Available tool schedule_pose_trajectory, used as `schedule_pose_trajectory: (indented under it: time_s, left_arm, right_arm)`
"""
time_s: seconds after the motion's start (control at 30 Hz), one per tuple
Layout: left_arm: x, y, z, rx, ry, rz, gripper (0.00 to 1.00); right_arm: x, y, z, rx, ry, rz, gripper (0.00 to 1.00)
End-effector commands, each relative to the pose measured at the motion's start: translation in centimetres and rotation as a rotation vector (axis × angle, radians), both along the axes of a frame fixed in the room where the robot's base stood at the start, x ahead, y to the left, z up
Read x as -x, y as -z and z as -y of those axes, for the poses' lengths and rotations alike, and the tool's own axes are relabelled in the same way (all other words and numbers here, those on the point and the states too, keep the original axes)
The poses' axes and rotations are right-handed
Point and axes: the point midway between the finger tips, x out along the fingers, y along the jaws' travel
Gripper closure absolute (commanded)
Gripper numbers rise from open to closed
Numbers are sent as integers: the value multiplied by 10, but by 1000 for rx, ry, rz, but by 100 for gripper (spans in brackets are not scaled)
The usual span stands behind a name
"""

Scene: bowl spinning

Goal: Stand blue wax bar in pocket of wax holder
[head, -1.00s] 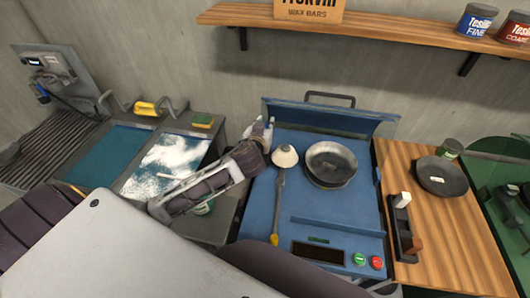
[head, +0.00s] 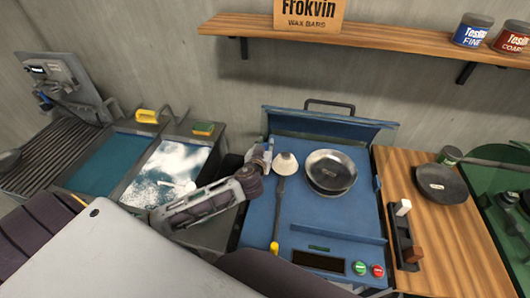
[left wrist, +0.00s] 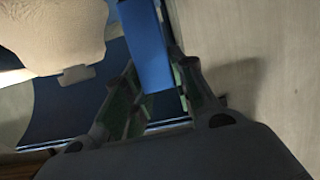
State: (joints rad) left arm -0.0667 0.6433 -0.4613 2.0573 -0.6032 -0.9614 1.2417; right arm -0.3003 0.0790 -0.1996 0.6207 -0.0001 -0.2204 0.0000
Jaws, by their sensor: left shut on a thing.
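The blue wax bar (left wrist: 148,45) shows in the left wrist view, upright between my left gripper's fingers. My left gripper (left wrist: 158,90) is shut on it. In the head view my left gripper (head: 264,154) is above the left edge of the blue machine, beside the cream cone; I cannot make out the bar there. The wax holder (head: 403,243) is a dark narrow rack on the wooden counter, right of the machine and well away from the gripper. A white bar (head: 403,207) and a brown bar (head: 413,254) stand in it. My right gripper is not seen.
The blue machine (head: 290,215) carries a cream cone (head: 286,163) and a metal bowl (head: 331,171). A dark bowl (head: 442,184) sits on the wooden counter (head: 455,255). A shelf (head: 375,38) with a wax bars box (head: 309,13) and tins is above. Basins are at left.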

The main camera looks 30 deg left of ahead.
Motion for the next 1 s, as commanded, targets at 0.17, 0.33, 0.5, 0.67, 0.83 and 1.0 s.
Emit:
schedule_pose_trajectory:
  time_s: [0.17,0.33,0.5,0.67,0.83,1.0]
  left_arm:
    - [0,19,-1,-3,-1,-3,100]
    - [0,30,0,-1,0,0,100]
    - [0,31,0,-1,0,1,100]
    - [0,32,0,-1,0,0,100]
    - [0,35,0,-1,0,0,71]
    - [0,34,0,-1,0,0,53]
  right_arm:
    - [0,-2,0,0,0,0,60]
    - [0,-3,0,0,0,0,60]
    - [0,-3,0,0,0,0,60]
    - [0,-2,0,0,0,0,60]
    - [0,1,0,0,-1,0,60]
    - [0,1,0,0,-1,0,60]
